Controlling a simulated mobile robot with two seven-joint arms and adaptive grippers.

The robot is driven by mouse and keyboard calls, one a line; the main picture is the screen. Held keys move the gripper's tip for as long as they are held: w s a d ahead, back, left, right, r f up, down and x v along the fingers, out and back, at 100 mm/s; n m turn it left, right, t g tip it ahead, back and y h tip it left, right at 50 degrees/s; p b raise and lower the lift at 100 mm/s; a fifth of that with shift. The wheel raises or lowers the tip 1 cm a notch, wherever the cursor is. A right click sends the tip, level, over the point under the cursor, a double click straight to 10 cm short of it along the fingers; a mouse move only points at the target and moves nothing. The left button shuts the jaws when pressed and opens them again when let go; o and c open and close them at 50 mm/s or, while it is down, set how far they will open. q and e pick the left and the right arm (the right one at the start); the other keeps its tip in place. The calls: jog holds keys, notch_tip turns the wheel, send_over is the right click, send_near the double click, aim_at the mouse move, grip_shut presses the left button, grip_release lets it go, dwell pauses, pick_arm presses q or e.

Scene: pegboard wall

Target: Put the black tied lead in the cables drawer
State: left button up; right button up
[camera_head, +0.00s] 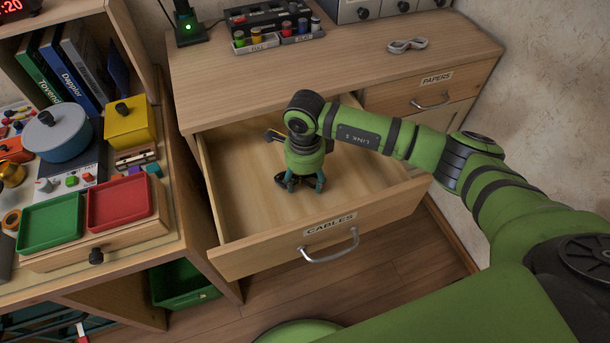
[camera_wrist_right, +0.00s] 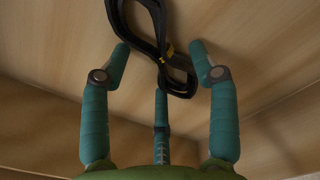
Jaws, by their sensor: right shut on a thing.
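The cables drawer (camera_head: 265,258) is pulled open, with a "CABLES" label and a metal handle on its front. My right gripper (camera_head: 301,185) points down inside it, near the middle of its pale wooden floor. The black tied lead (camera_head: 281,180) shows as a dark loop at the fingertips. In the right wrist view the lead (camera_wrist_right: 146,30) is a coiled black bundle with a yellow tie, between the teal fingers of my right gripper (camera_wrist_right: 162,60), which is shut on it. Whether the lead touches the drawer floor is hard to tell. My left gripper is out of view.
A closed papers drawer (camera_head: 432,97) is at the right. A shelf unit with red (camera_head: 120,203) and green (camera_head: 50,225) trays stands close on the left.

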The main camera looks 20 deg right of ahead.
aim_at(305, 180)
jog(key=shift+f+b, duration=0.2)
jog(key=shift+b, duration=0.1)
jog(key=o, duration=1.2)
jog(key=shift+r, duration=0.1)
jog(key=shift+r+p, duration=0.25)
jog(key=shift+p, duration=0.1)
jog(key=shift+w+r, duration=0.1)
jog(key=shift+r, duration=0.25)
notch_tip(305, 180, up, 11)
jog(key=shift+r+b, duration=0.1)
jog(key=shift+b, duration=0.75)
